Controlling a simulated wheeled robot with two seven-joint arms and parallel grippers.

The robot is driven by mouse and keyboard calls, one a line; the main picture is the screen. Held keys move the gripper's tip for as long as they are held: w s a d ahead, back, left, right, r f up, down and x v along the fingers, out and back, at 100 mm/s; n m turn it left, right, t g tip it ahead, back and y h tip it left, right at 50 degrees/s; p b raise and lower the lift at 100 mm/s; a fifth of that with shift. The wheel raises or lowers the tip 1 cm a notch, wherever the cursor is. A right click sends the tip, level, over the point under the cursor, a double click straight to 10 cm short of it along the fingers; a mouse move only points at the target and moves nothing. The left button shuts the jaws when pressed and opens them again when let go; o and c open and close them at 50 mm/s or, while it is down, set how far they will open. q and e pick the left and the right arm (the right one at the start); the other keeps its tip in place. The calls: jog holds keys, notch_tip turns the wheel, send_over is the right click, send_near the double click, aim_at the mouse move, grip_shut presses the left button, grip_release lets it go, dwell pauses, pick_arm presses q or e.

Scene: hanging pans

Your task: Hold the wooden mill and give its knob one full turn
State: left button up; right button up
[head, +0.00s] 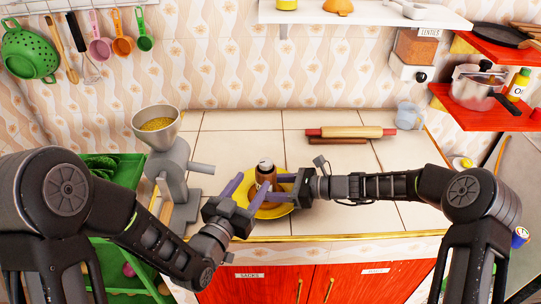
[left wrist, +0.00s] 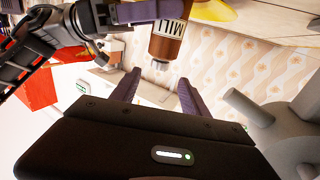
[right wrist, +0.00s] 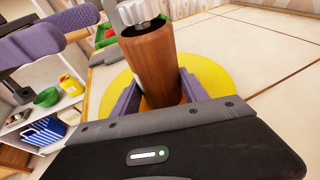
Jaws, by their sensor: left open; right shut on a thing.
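The brown wooden mill (head: 266,174) stands roughly upright over a yellow plate (head: 273,211); I cannot tell whether its base touches the plate. My right gripper (right wrist: 158,95) is shut on the body of the mill (right wrist: 150,65). The mill's pale ridged knob (right wrist: 138,12) is at its top. In the left wrist view the mill (left wrist: 168,42) appears upside down, lettered, with its knob (left wrist: 160,65) just beyond the fingertips. My left gripper (left wrist: 158,80) is open and empty, its purple fingers near the knob, apart from it.
A grey grinder (head: 175,165) with a grain-filled hopper stands left of the plate, close to my left arm. The tiled counter (head: 230,150) is free behind the mill.

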aim_at(269, 159)
pick_arm(q)
jog(key=x, duration=1.2)
jog(key=shift+c, duration=0.4)
grip_shut()
